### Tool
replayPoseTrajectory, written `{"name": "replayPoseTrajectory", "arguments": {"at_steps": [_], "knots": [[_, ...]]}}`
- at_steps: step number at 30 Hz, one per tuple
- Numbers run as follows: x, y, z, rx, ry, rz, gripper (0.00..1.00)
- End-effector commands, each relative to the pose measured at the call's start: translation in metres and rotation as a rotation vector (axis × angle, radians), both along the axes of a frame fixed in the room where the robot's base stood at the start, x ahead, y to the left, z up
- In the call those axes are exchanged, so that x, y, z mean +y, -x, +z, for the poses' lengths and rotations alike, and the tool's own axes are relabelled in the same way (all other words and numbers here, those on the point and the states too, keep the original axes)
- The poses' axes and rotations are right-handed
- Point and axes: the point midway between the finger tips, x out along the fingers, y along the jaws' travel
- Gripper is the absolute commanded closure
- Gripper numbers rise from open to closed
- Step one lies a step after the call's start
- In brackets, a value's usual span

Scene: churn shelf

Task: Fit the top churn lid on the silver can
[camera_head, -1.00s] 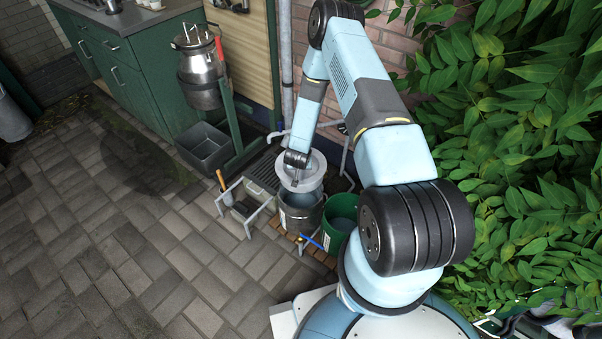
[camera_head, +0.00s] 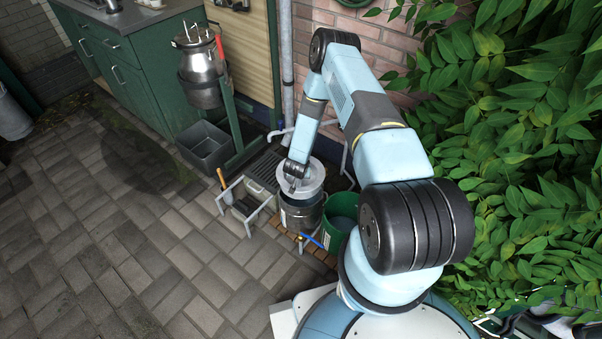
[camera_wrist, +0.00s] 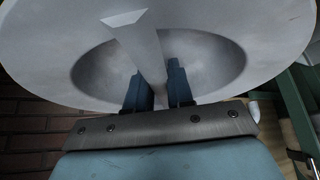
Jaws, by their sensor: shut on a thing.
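The pale grey churn lid (camera_head: 308,181) is round and dished, with a bar handle (camera_wrist: 140,48) across its hollow. My gripper (camera_wrist: 156,86) is shut on that bar, one blue finger on each side. I cannot tell whether the lid touches the bucket. The silver can (camera_head: 203,80) stands apart at the upper left, held on a green stand, with several thin upright pieces at its top.
A green bucket (camera_head: 341,215) stands right of the grey one. A dark grey tub (camera_head: 206,146) sits below the silver can. A low metal rack (camera_head: 246,222) and a pipe (camera_head: 286,70) are nearby. Leaves fill the right side; the paving at left is clear.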

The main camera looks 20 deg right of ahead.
Motion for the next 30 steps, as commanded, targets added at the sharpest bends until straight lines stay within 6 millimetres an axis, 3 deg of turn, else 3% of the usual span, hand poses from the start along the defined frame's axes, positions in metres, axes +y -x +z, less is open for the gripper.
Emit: {"name": "replayPoseTrajectory", "arguments": {"at_steps": [15,30], "knots": [[-0.002,-0.001,-0.023,-0.002,0.001,-0.003,1.00],[-0.002,-0.001,-0.026,-0.003,0.001,-0.002,1.00]]}}
